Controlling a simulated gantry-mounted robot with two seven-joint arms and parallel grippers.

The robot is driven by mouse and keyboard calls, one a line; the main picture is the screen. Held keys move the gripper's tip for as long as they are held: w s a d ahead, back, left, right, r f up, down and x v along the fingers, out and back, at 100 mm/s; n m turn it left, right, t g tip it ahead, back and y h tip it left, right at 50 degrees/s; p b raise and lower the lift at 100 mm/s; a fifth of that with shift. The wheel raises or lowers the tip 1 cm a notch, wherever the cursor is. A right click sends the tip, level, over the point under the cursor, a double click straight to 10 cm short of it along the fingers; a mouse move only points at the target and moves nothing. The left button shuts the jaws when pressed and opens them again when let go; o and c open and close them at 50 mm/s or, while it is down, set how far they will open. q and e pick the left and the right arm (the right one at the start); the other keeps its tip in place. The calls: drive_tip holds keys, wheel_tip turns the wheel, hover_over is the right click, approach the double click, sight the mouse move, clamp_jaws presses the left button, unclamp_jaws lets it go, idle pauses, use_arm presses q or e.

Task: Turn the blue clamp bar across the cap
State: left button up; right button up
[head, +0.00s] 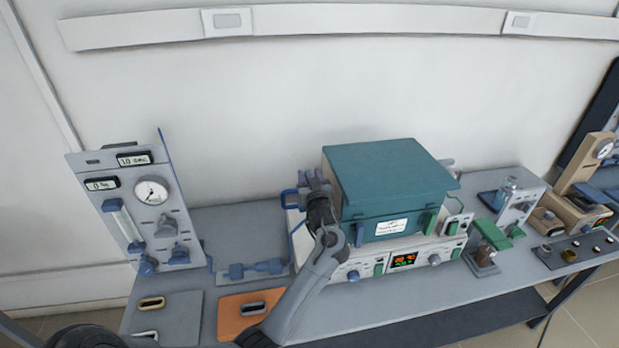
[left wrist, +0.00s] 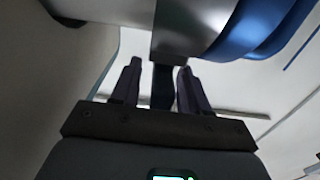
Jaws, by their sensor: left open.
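My left gripper (head: 313,183) is beside the left wall of the teal furnace (head: 385,185). Its two fingers also show in the left wrist view (left wrist: 157,85), apart with a gap between them. A blue part (head: 289,199), perhaps the blue clamp bar, stands just left of the gripper. In the left wrist view a rounded blue part (left wrist: 258,28) lies beyond the fingertips to the right, next to a shiny grey block (left wrist: 188,28). I cannot tell whether the fingers touch anything. The cap cannot be made out; the gripper and arm cover part of this area. My right gripper is not in view.
A gauge panel (head: 140,212) stands at the left, with blue fittings (head: 257,267) on the bench beside it. An orange pad (head: 232,318) and a grey pad (head: 178,312) lie in front. Small instruments (head: 483,255) stand right of the furnace.

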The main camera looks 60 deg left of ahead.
use_arm(q)
drive_tip(key=shift+c, duration=0.4)
clamp_jaws()
drive_tip(key=shift+n+g+y, duration=0.4)
drive_tip(key=shift+n+g, duration=0.4)
drive_tip(key=shift+g, duration=0.4)
drive_tip(key=shift+o, duration=0.4)
unclamp_jaws()
drive_tip(key=shift+t, duration=0.3)
